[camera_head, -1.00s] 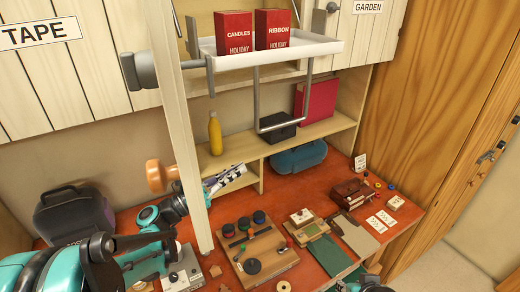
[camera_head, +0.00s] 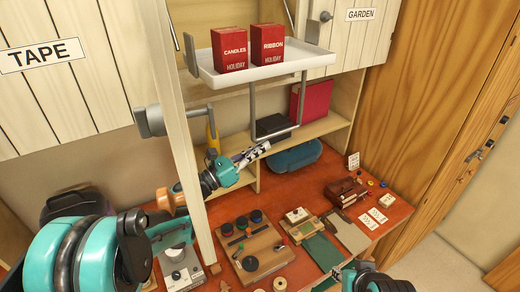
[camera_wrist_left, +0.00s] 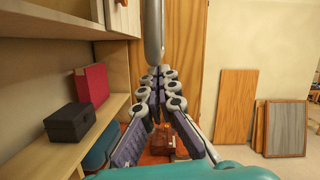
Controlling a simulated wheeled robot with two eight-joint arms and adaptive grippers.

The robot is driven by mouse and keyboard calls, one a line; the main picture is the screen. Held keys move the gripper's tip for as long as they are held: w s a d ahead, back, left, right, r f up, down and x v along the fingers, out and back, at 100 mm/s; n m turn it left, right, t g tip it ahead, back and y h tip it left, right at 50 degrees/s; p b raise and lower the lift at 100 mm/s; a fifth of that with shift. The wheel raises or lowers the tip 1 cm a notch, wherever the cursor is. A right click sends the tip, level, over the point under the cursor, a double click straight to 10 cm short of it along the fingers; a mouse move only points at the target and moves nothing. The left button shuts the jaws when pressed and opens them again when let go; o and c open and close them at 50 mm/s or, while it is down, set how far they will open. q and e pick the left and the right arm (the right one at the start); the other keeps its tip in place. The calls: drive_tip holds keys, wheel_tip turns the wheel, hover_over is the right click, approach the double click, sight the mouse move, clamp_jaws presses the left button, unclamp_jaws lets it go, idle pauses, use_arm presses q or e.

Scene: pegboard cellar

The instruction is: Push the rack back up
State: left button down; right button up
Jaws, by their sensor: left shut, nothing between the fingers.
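The pull-down rack has a white tray (camera_head: 225,80) that hangs lowered in front of the wall cabinet. It carries a red CANDLES box (camera_head: 230,50) and a red RIBBON box (camera_head: 267,45). A grey U-shaped handle (camera_head: 252,112) hangs below the tray. My left gripper (camera_head: 264,148) is shut and empty, just below the handle's lower bar. In the left wrist view the handle (camera_wrist_left: 153,30) shows end-on above the shut fingers (camera_wrist_left: 155,78); whether they touch is unclear.
A pale post (camera_head: 188,150) stands close to my left arm. The red workbench (camera_head: 290,190) below holds a wooden tool board (camera_head: 285,258) and several small things.

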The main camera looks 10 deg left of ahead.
use_arm(q)
drive_tip(key=shift+w, duration=0.1)
drive_tip(key=w+a+r+p, duration=0.3)
drive_tip(key=w+r, duration=0.1)
drive_tip(key=r, duration=0.4)
drive_tip(key=shift+w+a+p, duration=0.2)
drive_tip(key=shift+w+p, duration=0.1)
drive_tip(key=shift+w, duration=0.05)
